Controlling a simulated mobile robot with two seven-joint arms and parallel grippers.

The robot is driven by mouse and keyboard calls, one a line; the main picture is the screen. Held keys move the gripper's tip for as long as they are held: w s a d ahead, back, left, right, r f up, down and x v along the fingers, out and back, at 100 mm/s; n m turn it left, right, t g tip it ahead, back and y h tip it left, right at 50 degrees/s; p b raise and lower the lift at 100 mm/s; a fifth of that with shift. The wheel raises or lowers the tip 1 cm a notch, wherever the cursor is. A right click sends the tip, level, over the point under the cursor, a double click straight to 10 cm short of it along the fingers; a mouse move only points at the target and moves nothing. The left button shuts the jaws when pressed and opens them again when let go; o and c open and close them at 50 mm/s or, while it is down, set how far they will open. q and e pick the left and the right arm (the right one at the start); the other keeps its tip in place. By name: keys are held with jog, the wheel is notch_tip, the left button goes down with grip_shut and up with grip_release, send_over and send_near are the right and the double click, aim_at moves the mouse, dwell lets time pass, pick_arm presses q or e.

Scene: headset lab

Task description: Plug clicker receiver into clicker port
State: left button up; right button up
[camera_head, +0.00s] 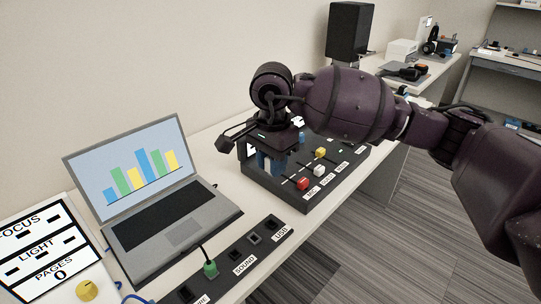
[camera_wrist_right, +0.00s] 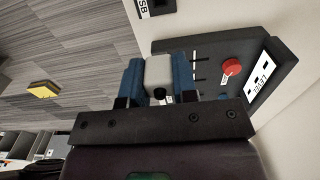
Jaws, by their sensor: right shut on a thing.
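My right gripper (camera_head: 271,162) hangs over the left side of the dark control box, its blue fingers pointing down. In the right wrist view the gripper (camera_wrist_right: 159,75) is shut on a pale grey block with a black spot, apparently the clicker receiver (camera_wrist_right: 159,70). The fingers hide this block in the head view. A dark port strip (camera_head: 247,251) lies in front of the laptop, with square sockets, labels reading SOUND and USB, and a green plug (camera_head: 210,268). I cannot make out a clicker label. My left gripper is not in view.
The control box (camera_head: 309,204) carries red (camera_head: 303,183), white and yellow knobs beside my right gripper. An open laptop (camera_head: 150,190) stands to the left. A white panel (camera_head: 45,250) is at the far left. A black speaker (camera_head: 349,32) stands behind my right arm.

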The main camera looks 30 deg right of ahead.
notch_tip(320, 180, down, 2)
jog(key=shift+b, duration=0.3)
jog(key=shift+f+b, duration=0.35)
jog(key=shift+f, duration=0.7)
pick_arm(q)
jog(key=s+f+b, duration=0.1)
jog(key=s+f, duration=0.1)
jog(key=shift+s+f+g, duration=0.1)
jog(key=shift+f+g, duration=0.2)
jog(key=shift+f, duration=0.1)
pick_arm(e)
notch_tip(320, 180, down, 4)
jog(key=shift+r, duration=0.2)
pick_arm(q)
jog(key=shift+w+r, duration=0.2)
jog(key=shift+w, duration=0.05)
